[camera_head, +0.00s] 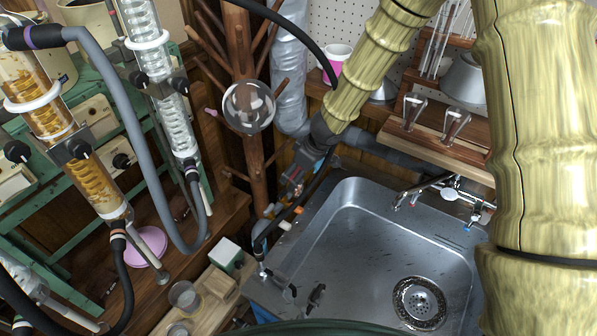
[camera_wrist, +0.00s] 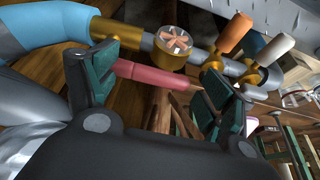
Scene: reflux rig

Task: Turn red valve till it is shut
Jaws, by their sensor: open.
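In the wrist view a long pinkish-red valve handle (camera_wrist: 152,77) sticks out across the space between the two finger pads of my gripper (camera_wrist: 154,74). The pads are apart on either side of it, and I cannot tell whether either touches it. The handle's right end is close to the right finger. In the head view my gripper (camera_head: 295,182) is low beside the sink's left back corner, and it mostly hides the valve there.
Beside the red handle are a brass round fitting (camera_wrist: 173,46), an orange handle (camera_wrist: 235,33) and a white handle (camera_wrist: 274,48). A blue pipe (camera_wrist: 45,33) runs at upper left. The sink (camera_head: 345,255) is right, a wooden coat stand (camera_head: 256,175) behind left, glass columns (camera_head: 70,130) far left.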

